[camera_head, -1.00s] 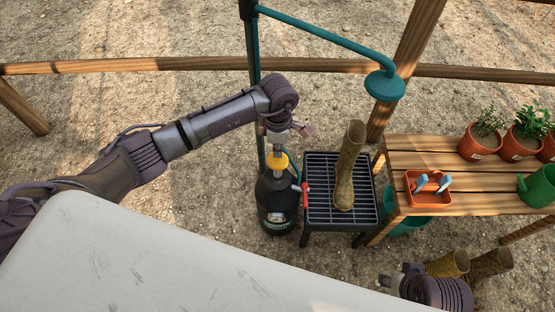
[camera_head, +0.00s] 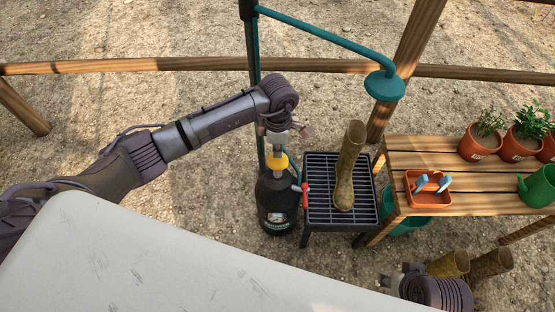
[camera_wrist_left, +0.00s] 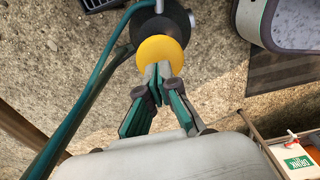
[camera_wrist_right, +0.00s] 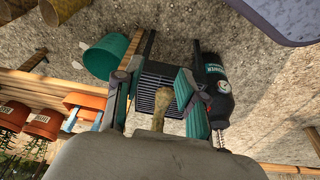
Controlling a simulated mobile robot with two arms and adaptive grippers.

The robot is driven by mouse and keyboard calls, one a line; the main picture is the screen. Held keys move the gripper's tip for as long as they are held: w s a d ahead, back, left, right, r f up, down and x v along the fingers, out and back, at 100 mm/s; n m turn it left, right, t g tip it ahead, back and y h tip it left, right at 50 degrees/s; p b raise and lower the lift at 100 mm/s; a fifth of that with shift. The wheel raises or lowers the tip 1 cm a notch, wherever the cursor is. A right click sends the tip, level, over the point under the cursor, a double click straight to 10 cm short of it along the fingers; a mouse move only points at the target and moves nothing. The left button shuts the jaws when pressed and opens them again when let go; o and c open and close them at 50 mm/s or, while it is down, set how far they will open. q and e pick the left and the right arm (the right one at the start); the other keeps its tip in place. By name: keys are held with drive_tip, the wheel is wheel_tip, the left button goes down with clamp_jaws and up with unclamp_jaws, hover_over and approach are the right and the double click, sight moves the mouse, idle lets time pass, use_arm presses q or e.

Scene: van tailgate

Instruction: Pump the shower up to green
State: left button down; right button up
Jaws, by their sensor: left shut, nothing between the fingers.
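The shower's pump is a black tank (camera_head: 277,200) standing on the ground left of a grate. It has a yellow top (camera_head: 280,162) and a round gauge (camera_head: 279,216) low on its front. The gauge is too small to read in the head view; it also shows in the right wrist view (camera_wrist_right: 224,86). My left gripper (camera_head: 277,148) is shut and empty, pointing down right above the yellow top. In the left wrist view its fingertips (camera_wrist_left: 157,74) overlap the yellow disc (camera_wrist_left: 162,52); I cannot tell if they touch. My right gripper (camera_wrist_right: 152,92) is open and empty, low at right.
A teal shower pipe (camera_head: 325,38) with a head rises behind the tank. A red lever (camera_head: 304,188) sits between tank and grate. A wooden bench (camera_head: 470,203) with pots is at right. Open ground lies left.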

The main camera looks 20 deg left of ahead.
sight(277, 159)
use_arm(q)
drive_tip(key=shift+f+b, duration=0.5)
drive_tip(key=shift+f, duration=0.1)
drive_tip(key=shift+f+b, duration=0.6)
drive_tip(key=shift+f, duration=0.15)
drive_tip(key=shift+f+b, duration=0.9)
drive_tip(key=shift+f, duration=0.25)
drive_tip(key=shift+s+f+b, duration=0.1)
drive_tip(key=shift+f+b, duration=0.3)
drive_tip(key=shift+f, duration=0.2)
drive_tip(key=shift+f+b, duration=0.4)
drive_tip(key=shift+f, duration=0.1)
use_arm(e)
drive_tip(key=w+a+r+t+y, duration=0.1)
drive_tip(key=w+a+r+t, duration=0.2)
drive_tip(key=w+r+t, duration=0.3)
drive_tip(key=w+t, duration=0.1)
drive_tip(key=w, duration=0.3)
drive_tip(key=shift+w+a+r+y, duration=0.15)
drive_tip(key=shift+a+y, duration=0.15)
drive_tip(key=shift+y, duration=0.1)
